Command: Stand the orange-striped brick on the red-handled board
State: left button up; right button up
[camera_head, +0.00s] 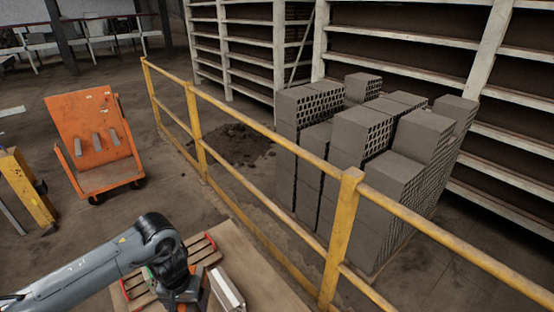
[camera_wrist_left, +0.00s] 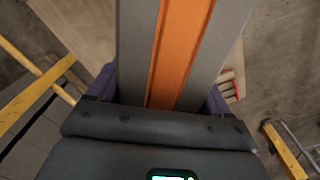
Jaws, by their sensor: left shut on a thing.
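The orange-striped brick (camera_wrist_left: 180,45) is grey with a lengthwise orange stripe; it fills the top middle of the left wrist view. My left gripper (camera_wrist_left: 160,100) is shut on it, with the dark fingers at its two sides. In the head view my left gripper (camera_head: 185,292) is at the bottom, over the red-handled board (camera_head: 204,252), a slatted wooden board with red parts. The arm hides much of the board. A pale grey block (camera_head: 227,289) shows just right of the gripper; I cannot tell whether it is the held brick. My right gripper is not in view.
A wooden surface (camera_head: 255,270) lies around the board. A yellow railing (camera_head: 345,230) runs behind it, with stacked grey hollow bricks (camera_head: 365,140) beyond. An orange cart (camera_head: 95,140) and a yellow post (camera_head: 27,188) stand at the left. Open floor lies between.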

pick_arm(q)
jog(key=shift+a+r, duration=0.25)
jog(key=shift+r, duration=0.05)
jog(key=shift+d, duration=1.65)
jog(key=shift+s+r+p, duration=0.15)
jog(key=shift+r+p, duration=0.25)
jog(key=shift+p, duration=0.1)
jog(key=shift+s+r+p, duration=0.15)
jog(key=shift+r+p, duration=0.35)
jog(key=shift+p, duration=0.05)
jog(key=s+r+p, duration=0.4)
jog(key=r+p, duration=1)
jog(key=p, duration=0.1)
jog(key=s+r+p, duration=0.4)
jog(key=r+p, duration=0.9)
jog(key=p, duration=0.3)
jog(key=shift+r, duration=0.35)
